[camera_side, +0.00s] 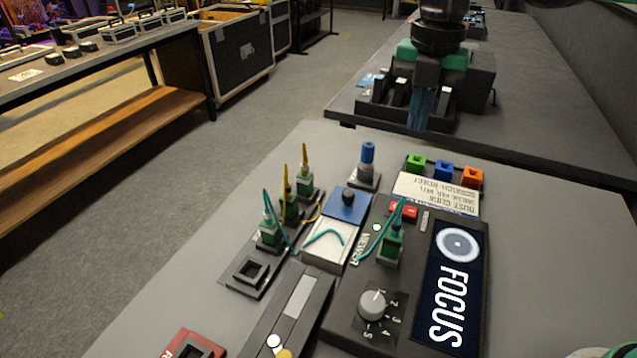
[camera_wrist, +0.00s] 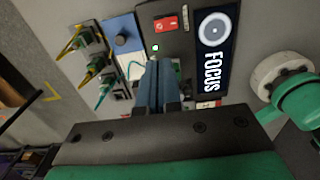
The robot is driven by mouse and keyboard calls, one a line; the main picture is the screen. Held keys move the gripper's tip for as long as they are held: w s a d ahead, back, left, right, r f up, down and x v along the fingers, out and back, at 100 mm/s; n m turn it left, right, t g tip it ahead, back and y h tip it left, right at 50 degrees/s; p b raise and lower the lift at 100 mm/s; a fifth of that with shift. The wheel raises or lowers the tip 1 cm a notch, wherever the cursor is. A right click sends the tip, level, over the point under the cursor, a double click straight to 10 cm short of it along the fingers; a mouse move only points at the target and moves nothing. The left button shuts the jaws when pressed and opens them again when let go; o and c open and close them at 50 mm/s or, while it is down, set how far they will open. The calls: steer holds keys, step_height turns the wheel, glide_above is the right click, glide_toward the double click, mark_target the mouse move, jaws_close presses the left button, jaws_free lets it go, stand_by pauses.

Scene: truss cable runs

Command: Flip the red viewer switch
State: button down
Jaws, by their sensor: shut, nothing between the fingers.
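The red viewer switch (camera_side: 404,210) sits on the dark panel beside a lit green lamp (camera_side: 376,227) and the VIEWER lettering. In the wrist view the red switch (camera_wrist: 171,24) is near the top, with the lit lamp (camera_wrist: 155,48) below and left of it. Which way the switch is tipped is too small to tell. My gripper (camera_side: 419,122) is at the back in the side view, its blue fingers pointing down, apart from the switch. In the wrist view my gripper (camera_wrist: 158,68) is shut and empty, its fingers hiding part of the panel.
A green plug (camera_side: 391,247) with a teal cable stands close to the switch. Nearby are a dial (camera_side: 372,304), the FOCUS screen (camera_side: 447,290), a blue-topped box (camera_side: 347,205), several upright green plugs and a label card (camera_side: 436,193).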

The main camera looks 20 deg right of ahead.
mark_target(404, 209)
steer(key=shift+f, duration=0.1)
stand_by(0.3)
step_height(404, 209, down, 14)
steer(key=shift+a+r, duration=0.1)
stand_by(0.5)
steer(key=shift+w, duration=0.1)
steer(key=shift+f, duration=0.2)
steer(key=shift+s+d+r, duration=0.3)
steer(key=shift+s+d, duration=0.25)
stand_by(0.4)
